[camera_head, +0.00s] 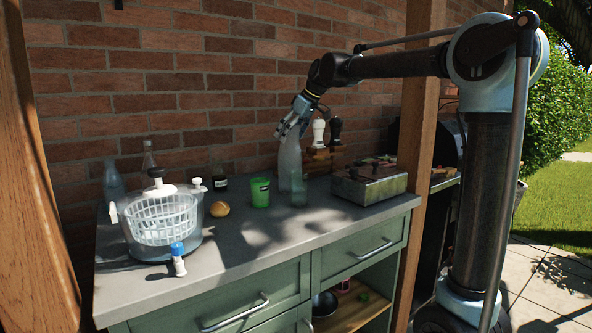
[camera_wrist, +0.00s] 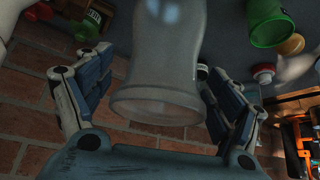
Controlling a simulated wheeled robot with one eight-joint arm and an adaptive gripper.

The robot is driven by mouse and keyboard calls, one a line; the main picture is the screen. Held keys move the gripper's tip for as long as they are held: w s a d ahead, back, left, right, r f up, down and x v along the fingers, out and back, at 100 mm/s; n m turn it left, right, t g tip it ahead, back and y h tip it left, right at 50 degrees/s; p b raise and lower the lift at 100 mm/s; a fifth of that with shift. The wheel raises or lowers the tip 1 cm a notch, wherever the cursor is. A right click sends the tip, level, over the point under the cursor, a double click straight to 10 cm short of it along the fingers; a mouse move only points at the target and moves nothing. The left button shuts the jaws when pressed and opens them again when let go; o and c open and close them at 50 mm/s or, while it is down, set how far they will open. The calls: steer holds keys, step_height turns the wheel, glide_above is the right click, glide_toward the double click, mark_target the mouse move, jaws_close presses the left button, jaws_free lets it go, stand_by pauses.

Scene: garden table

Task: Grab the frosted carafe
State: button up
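The frosted carafe (camera_head: 290,165) is a tall, pale, translucent vessel standing upright on the grey counter (camera_head: 255,232), near the brick wall. My gripper (camera_head: 292,122) is at its top, coming down from the upper right. In the wrist view the carafe's flared rim (camera_wrist: 155,105) and body lie between the two fingers of my gripper (camera_wrist: 157,62). The fingers are spread to either side of it, with a visible gap on the left and a narrower one on the right. Contact is not visible. The carafe's base is partly hidden by a small greenish glass (camera_head: 299,194).
A green cup (camera_head: 260,192) stands left of the carafe. A metal box (camera_head: 368,187) with items on top is to the right. A salad spinner (camera_head: 160,225), bottles (camera_head: 113,181), an orange-yellow fruit (camera_head: 219,209) and a blue-capped tube (camera_head: 179,262) are further left. The front middle counter is clear.

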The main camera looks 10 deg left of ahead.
jaws_close()
steer(key=shift+r, duration=0.2)
stand_by(0.3)
